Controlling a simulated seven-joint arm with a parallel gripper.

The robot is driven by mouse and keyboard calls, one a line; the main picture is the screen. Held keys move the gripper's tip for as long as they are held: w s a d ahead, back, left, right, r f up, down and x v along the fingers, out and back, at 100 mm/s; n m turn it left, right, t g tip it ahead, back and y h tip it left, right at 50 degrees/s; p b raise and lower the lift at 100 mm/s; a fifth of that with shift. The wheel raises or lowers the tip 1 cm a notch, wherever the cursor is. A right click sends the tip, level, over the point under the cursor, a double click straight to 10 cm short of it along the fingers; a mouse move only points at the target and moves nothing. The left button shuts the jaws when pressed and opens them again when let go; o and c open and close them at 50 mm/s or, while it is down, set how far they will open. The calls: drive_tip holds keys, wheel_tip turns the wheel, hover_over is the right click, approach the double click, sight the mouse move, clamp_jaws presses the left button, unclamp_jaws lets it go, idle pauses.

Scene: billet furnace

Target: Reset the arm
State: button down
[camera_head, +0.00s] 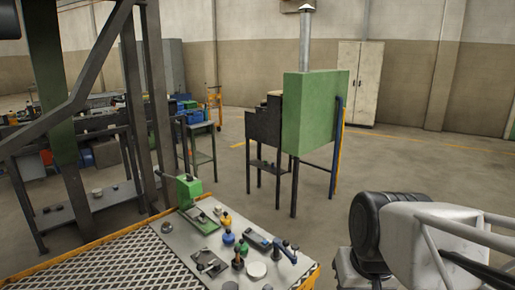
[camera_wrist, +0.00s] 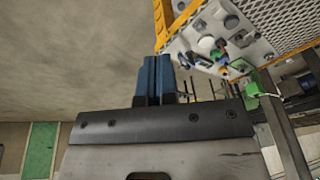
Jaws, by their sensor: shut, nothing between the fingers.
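My gripper (camera_wrist: 154,78) shows in the wrist view, its two blue fingers shut together with nothing between them. It hangs over open floor, apart from the control panel (camera_wrist: 253,55), which lies to its upper right in that view. In the head view, part of my arm (camera_head: 400,225) stands at the lower right; the gripper's fingers are not visible there. The control panel (camera_head: 189,239) is in front, with several knobs, a blue-handled lever (camera_head: 285,252) and a green box (camera_head: 188,190) on it.
A green furnace (camera_head: 311,115) on legs with a chimney (camera_head: 305,40) stands at the back middle. Dark steel posts (camera_head: 130,90) and workbenches are at left. A mesh platform (camera_head: 95,268) with orange edges adjoins the panel. The floor (camera_head: 400,160) at right is clear.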

drive_tip(key=shift+s+d+f+h, duration=0.15)
drive_tip(key=shift+s+d, duration=0.2)
drive_tip(key=shift+s, duration=0.35)
drive_tip(key=shift+s+d+f+h, duration=0.15)
drive_tip(key=shift+s+d, duration=0.15)
drive_tip(key=shift+s, duration=0.35)
idle(1.3)
